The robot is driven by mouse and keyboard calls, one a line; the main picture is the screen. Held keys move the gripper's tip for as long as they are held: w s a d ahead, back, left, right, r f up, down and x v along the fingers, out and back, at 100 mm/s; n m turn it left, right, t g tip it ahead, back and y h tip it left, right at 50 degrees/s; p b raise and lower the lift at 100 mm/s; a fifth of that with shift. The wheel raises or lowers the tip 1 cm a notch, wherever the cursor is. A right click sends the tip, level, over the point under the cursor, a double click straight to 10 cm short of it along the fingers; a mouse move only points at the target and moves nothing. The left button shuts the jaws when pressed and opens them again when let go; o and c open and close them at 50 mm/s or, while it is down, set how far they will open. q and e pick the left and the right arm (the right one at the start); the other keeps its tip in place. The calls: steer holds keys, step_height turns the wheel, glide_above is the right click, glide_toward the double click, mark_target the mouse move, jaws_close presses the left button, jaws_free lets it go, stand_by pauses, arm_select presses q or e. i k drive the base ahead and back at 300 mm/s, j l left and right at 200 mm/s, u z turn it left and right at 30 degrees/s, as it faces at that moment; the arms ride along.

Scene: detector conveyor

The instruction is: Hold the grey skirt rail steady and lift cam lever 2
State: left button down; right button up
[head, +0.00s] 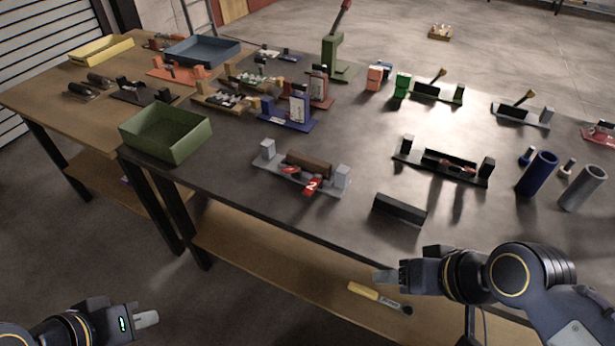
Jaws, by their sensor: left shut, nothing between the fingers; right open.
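The grey skirt rail (266,172) sits near the front edge of the dark table, with an upright grey block at each end and a brown roller between them. Red cam lever 2 (312,186), marked with a white 2, is on its front side. Another red lever (289,169) is to its left. My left gripper (147,319) is shut and empty at the lower left, low over the floor and well away from the rail. My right gripper (385,277) is open in front of the table's front edge, right of and nearer than the rail. Neither gripper touches the rail.
A loose black block (400,209) lies right of the rail. A black rail fixture (410,157) is behind it. A green tray (166,133) stands left of the rail, and blue and grey cylinders (538,173) stand at the right. A yellow-handled brush (376,297) lies on the lower shelf.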

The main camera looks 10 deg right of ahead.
mark_target(315, 181)
steer(key=z, duration=0.5)
steer(key=j+z, duration=0.4)
steer(key=i+j+z, duration=0.1)
steer(key=j+z, duration=0.15)
steer(key=z, duration=0.2)
steer(key=j+z, duration=0.4)
steer(key=k+j+z, duration=0.1)
steer(key=j+z, duration=0.25)
steer(key=j, duration=1.35)
